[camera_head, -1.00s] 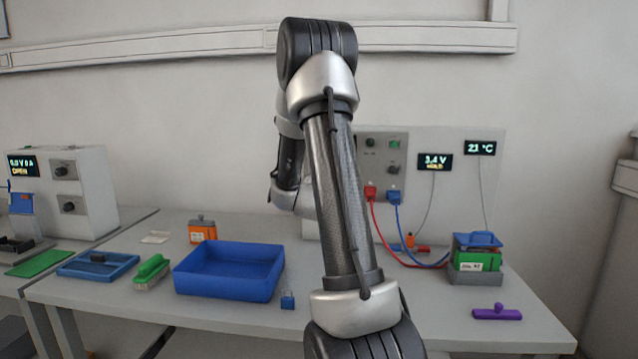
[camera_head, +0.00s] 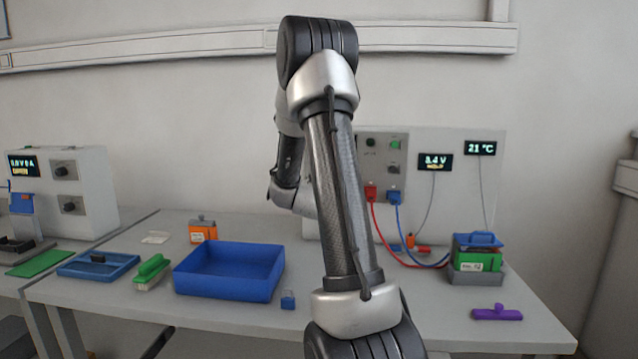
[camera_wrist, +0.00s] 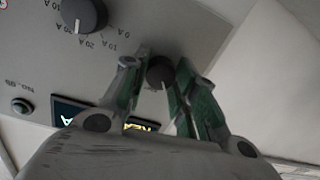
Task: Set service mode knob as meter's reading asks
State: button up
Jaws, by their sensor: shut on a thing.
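In the wrist view my gripper (camera_wrist: 163,78) has its green-padded fingers closed on both sides of a small dark knob (camera_wrist: 159,71) on a grey panel (camera_wrist: 200,22). The labels around this knob are hidden by the fingers. In the head view my arm hides the gripper and that knob. The meter (camera_head: 435,162) at the right shows 3.4 V, with a blurred yellow word below it.
A larger knob (camera_wrist: 84,13) with an ampere scale sits beside the held one. A panel display (camera_wrist: 72,112) is partly covered by my gripper. On the bench are a blue bin (camera_head: 228,290), a green-handled brush (camera_head: 152,270) and a purple tool (camera_head: 496,313).

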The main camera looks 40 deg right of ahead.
jog(key=o, duration=1.1)
jog(key=shift+c, duration=0.2)
jog(key=shift+a, duration=0.1)
jog(key=v, duration=1.2)
